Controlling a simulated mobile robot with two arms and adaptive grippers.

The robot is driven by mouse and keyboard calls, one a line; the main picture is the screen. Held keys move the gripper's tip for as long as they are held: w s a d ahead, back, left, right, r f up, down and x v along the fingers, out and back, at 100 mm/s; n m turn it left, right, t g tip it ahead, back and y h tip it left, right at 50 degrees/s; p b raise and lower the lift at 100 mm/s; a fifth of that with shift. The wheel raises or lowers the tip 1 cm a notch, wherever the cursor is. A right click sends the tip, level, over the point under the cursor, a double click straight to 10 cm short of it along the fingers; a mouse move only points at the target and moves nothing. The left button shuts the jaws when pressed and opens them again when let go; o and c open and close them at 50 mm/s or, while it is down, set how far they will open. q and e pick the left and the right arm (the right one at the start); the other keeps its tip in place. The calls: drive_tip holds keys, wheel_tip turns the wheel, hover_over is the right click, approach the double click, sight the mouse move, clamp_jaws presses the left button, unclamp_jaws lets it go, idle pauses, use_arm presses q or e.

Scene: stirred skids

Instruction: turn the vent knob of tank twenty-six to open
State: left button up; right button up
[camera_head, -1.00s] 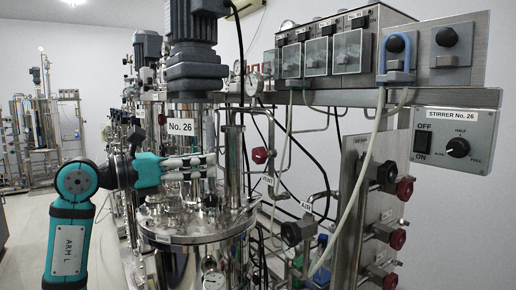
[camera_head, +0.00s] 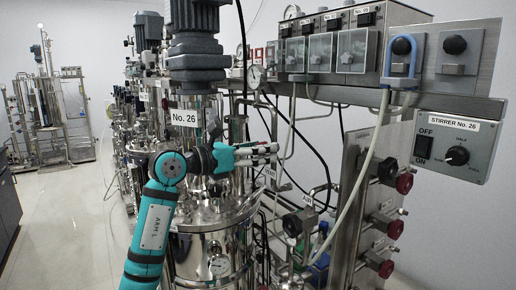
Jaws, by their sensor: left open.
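Tank twenty-six (camera_head: 200,245) is a shiny steel vessel with a grey motor on top and a "No. 26" plate (camera_head: 186,117). The "VENT" label (camera_head: 270,173) hangs on the thin piping right of the tank. My left gripper (camera_head: 277,152), teal with pale fingers, is open and points right, just above this label. The red vent knob is not visible; the gripper covers that spot. I cannot tell whether the fingers touch it. My right gripper is out of view.
A black-handled valve (camera_head: 299,222) with an "AIR" label is lower right. Several red knobs (camera_head: 404,183) line the steel panel at right. A stirrer box (camera_head: 457,145) and a pale hose (camera_head: 361,190) are nearby. Floor is clear at left.

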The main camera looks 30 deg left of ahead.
use_arm(q)
drive_tip(key=c, duration=1.1)
drive_tip(key=shift+c, duration=0.2)
drive_tip(key=shift+n, duration=0.3)
drive_tip(key=shift+w+a+f+n+p, duration=0.1)
drive_tip(key=shift+n+p, duration=3.2)
drive_tip(key=shift+n, duration=2.05)
drive_tip(key=shift+a+f+n+p, duration=0.1)
drive_tip(key=shift+n+p, duration=3.2)
drive_tip(key=shift+n, duration=2.05)
